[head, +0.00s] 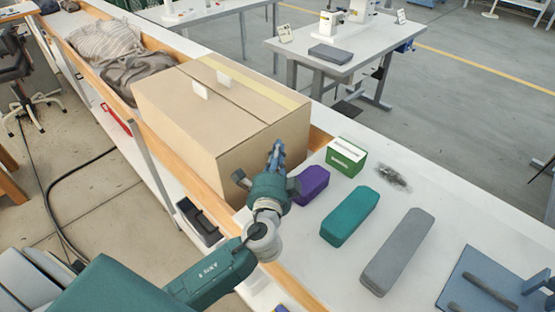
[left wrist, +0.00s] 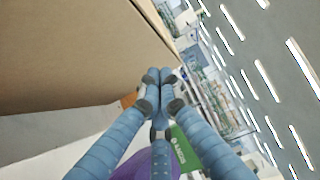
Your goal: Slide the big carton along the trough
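The big carton (head: 215,110) is a closed brown box with tape along its top and a white label. It sits in the wood-edged trough (head: 205,192) along the bench. My left gripper (head: 276,150) is at the carton's near face, close to its right corner. In the left wrist view, the carton (left wrist: 70,50) fills the upper left and the fingers (left wrist: 158,78) come together beside its edge with nothing between them. I cannot tell whether they touch the cardboard. My right gripper is not in view.
Crumpled grey cloth (head: 108,42) lies in the trough beyond the carton. On the white bench to the right are a green box (head: 345,158), purple (head: 311,184), teal (head: 350,216) and grey (head: 398,252) blocks, and a blue board (head: 470,270). A table with a sewing machine (head: 333,22) stands behind.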

